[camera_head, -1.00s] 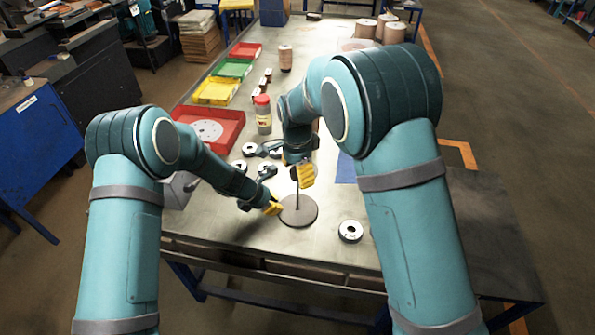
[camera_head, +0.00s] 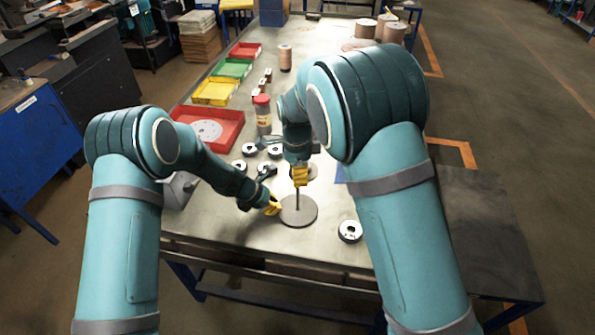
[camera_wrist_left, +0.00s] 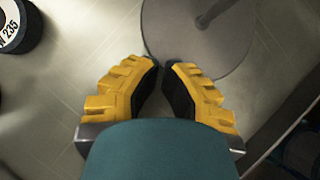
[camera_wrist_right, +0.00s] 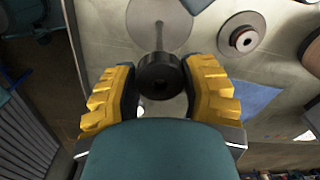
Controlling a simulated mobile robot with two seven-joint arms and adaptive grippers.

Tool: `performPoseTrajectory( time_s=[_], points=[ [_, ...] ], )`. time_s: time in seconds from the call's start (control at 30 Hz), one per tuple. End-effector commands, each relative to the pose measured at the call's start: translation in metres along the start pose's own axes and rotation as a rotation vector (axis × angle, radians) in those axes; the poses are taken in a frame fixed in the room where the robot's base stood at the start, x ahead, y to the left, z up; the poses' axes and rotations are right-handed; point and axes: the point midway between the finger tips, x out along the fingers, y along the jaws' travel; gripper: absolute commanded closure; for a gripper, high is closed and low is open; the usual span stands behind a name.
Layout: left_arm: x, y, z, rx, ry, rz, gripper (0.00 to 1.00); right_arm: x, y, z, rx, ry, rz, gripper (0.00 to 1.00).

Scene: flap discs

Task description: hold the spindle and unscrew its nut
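The spindle is a thin upright rod on a grey round base (camera_head: 299,211) near the table's front edge. Its base and rod also show in the right wrist view (camera_wrist_right: 160,22). The black round nut (camera_wrist_right: 160,76) is at the rod's top, between the fingers of my right gripper (camera_wrist_right: 161,80). The pads are close on both sides; I cannot tell whether they press on it. In the head view my right gripper (camera_head: 300,178) hides the nut. My left gripper (camera_wrist_left: 161,68) is slightly open and empty, low beside the base (camera_wrist_left: 200,40), apart from the rod.
A black-and-white ring (camera_head: 350,231) lies right of the spindle. Several similar rings (camera_head: 239,166) lie to its left and behind. A jar (camera_head: 263,114), a red tray (camera_head: 238,120) and yellow (camera_head: 215,91) and green trays (camera_head: 232,69) stand further back. A blue sheet (camera_wrist_right: 255,100) lies nearby.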

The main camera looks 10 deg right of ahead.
Motion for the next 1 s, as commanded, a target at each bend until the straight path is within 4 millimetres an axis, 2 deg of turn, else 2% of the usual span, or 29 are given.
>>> performPoseTrajectory(
  time_s=[0.17, 0.27, 1.0],
  points=[
    [0.0, 0.0, 0.0, 0.0, 0.0, 0.0, 1.0, 0.0002, 0.0002, 0.0001, -0.005, 0.0, 0.001, 0.83],
    [0.0, 0.0, 0.0, 0.0, 0.0, 0.0, 1.0, 0.0002, 0.0003, 0.0003, -0.073, -0.003, 0.0, 0.83],
    [0.0001, 0.0, -0.0001, 0.0, 0.0, 0.0, 1.0, 0.0004, 0.0004, 0.0, -1.205, -0.006, -0.023, 0.83]
  ],
)
